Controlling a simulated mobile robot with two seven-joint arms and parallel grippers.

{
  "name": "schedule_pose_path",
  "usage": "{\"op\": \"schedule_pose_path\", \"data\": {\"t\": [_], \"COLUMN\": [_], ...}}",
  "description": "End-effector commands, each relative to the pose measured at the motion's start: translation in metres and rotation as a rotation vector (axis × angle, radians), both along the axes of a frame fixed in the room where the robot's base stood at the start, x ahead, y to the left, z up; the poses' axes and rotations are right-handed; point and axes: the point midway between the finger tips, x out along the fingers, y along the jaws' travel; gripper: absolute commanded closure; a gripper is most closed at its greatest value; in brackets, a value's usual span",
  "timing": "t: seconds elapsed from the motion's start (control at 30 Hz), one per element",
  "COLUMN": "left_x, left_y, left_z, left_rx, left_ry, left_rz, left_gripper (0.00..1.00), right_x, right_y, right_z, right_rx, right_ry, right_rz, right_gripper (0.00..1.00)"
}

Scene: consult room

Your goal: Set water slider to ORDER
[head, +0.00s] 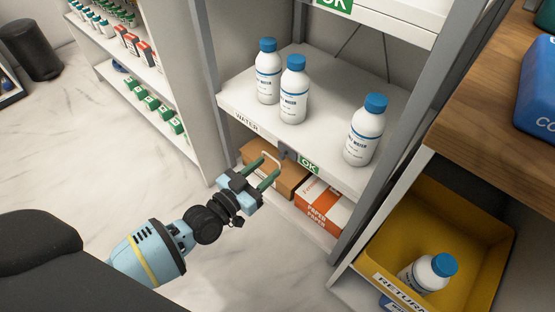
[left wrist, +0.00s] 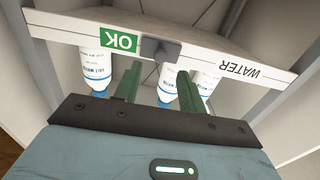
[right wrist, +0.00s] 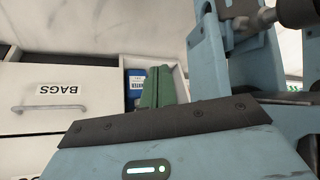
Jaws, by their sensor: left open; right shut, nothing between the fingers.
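The water slider's dark knob (head: 284,152) sits on the front edge of the shelf marked WATER (head: 247,122). A green OK sign (head: 309,166) shows directly beside the knob; no ORDER sign is visible. In the left wrist view the knob (left wrist: 160,49) shows between the OK sign (left wrist: 119,40) and the WATER lettering (left wrist: 240,71). My left gripper (head: 268,167) is open and empty, just in front of and below the knob, apart from it as far as I can tell. My right gripper (right wrist: 158,84) is shut and empty, seen only in the right wrist view.
Three water bottles (head: 293,90) stand on the WATER shelf. Below are a cardboard box (head: 290,181) and a paper box (head: 322,207). A yellow returns bin (head: 471,222) holding a bottle (head: 428,274) is at right. A BAGS drawer (right wrist: 22,124) is near my right gripper.

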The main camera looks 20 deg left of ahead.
Motion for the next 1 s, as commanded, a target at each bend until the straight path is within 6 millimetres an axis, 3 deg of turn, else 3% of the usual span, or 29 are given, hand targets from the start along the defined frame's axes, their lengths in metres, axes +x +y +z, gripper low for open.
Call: {"op": "schedule_pose_path", "data": {"t": [0.3,0.7,1.0], "left_x": [0.041,0.048,0.048], "left_y": [-0.015,-0.018,-0.018], "left_z": [-0.002,-0.001,-0.001], "left_rx": [-0.002,0.000,0.000], "left_ry": [0.002,0.001,0.001], "left_rz": [0.000,0.000,0.000], "left_gripper": [0.59,0.59,0.96], "right_x": [-0.011,-0.006,0.001], "right_y": [-0.001,-0.001,0.000], "right_z": [-0.018,-0.018,-0.016], "right_rx": [-0.002,-0.002,0.000], "right_ry": [0.032,0.021,0.006], "right_rz": [0.002,0.001,0.001], "right_gripper": [1.00,1.00,1.00]}}
